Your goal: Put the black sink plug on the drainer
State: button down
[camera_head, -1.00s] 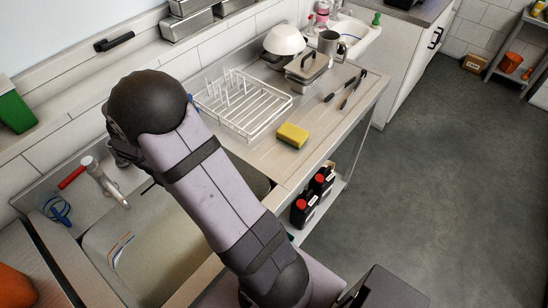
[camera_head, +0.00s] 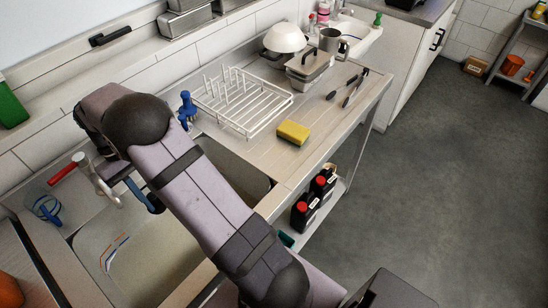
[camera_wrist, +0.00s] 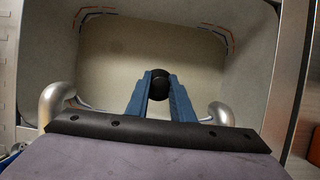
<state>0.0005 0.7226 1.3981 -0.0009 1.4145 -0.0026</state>
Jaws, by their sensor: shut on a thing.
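The black sink plug (camera_wrist: 159,89) is a small dark round piece between the blue fingers of my gripper (camera_wrist: 161,77) in the wrist view. My gripper is shut on it over the sink basin (camera_wrist: 135,50). The drainer (camera_head: 262,153) is the pale ribbed board right of the sink.
A white wire dish rack (camera_head: 240,127) and a yellow sponge (camera_head: 293,132) stand on the drainer, with a blue object (camera_head: 186,108) by the rack's left end. Tongs (camera_head: 354,88), a lidded container (camera_head: 312,70) and a metal mug (camera_head: 329,43) are farther back. The near drainer surface is clear.

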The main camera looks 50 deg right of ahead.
jog(key=shift+r, duration=0.1)
dwell(0.5)
jog(key=s+d+r+p, duration=0.1)
jog(key=s+d+r, duration=0.25)
jog(key=d, duration=0.75)
jog(key=s+d+r+p, duration=0.1)
jog(key=s+d+r, duration=0.3)
jog(key=d, duration=0.8)
jog(key=s+d+r+p, duration=0.2)
jog(key=s+d, duration=0.4)
jog(key=d, duration=0.5)
jog(key=shift+w+f+p, duration=0.1)
jog(key=shift+f+p, duration=1.25)
jog(key=shift+f, duration=3.55)
jog(key=shift+f, duration=0.1)
jog(key=c, duration=1.5)
grip_release()
jog(key=shift+c, duration=0.2)
